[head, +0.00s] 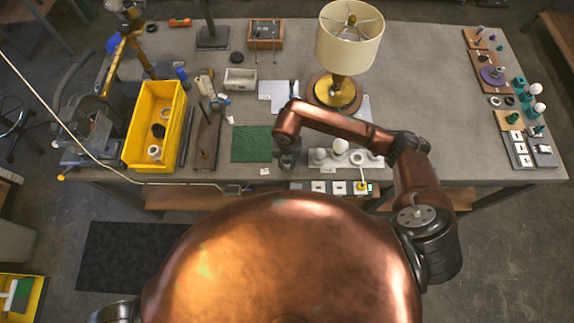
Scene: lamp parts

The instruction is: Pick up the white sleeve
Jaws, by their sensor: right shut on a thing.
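My right gripper (287,158) points down near the table's front edge, just right of the green mat (252,144). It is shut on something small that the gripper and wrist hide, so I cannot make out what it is. White ring-shaped parts that could be sleeves show in two places. One (154,152) lies near the front of the yellow bin (136,125), and another white round part (357,158) sits in the pale holder (318,160) right of the gripper. My left gripper is out of view.
A lamp with a cream shade (350,35) stands at the back on a round base. A white bulb (340,146) stands in the pale holder. Boards with small parts (492,75) line the table's right side. Bare grey table (440,110) lies between.

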